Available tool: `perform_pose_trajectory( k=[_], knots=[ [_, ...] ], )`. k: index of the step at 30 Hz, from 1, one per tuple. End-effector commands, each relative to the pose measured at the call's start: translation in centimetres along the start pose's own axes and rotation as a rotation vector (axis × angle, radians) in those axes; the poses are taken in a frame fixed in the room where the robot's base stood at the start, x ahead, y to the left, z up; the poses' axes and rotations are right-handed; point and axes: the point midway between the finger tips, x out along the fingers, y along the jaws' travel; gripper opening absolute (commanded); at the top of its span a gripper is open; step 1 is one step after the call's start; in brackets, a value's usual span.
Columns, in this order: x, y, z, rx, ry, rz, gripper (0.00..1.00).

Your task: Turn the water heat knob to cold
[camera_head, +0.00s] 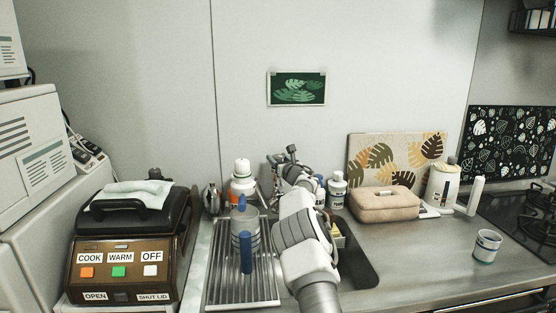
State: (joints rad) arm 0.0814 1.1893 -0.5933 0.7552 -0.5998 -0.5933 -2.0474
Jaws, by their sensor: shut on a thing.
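My arm reaches up the middle of the picture, over the sink area toward the back wall. My gripper (284,160) is at the back of the counter, small and seen from behind. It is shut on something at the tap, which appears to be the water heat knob. The knob itself and the fingertips are mostly hidden by the gripper and wrist, so I cannot tell which way the knob points.
A ribbed drainer (262,293) with a clear bottle (245,228) lies left of my arm. White bottles (337,190) and a beige case (384,203) stand to the right. A brown cooker (124,250) is at left. A cup (487,247) stands at right, with bare counter beside it.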

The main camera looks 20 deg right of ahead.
Motion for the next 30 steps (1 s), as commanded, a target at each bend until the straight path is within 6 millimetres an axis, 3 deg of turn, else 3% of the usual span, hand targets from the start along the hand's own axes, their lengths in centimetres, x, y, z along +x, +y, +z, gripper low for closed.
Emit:
perform_pose_trajectory(
  k=[1, 5, 30],
  knots=[
    [0.00, 0.00, 0.02, 0.000, 0.000, 0.000, 0.23],
    [-0.01, 0.00, 0.02, 0.000, 0.000, 0.000, 0.02],
    [0.10, 0.13, -0.53, -0.004, -0.002, -0.260, 0.02]
  ],
)
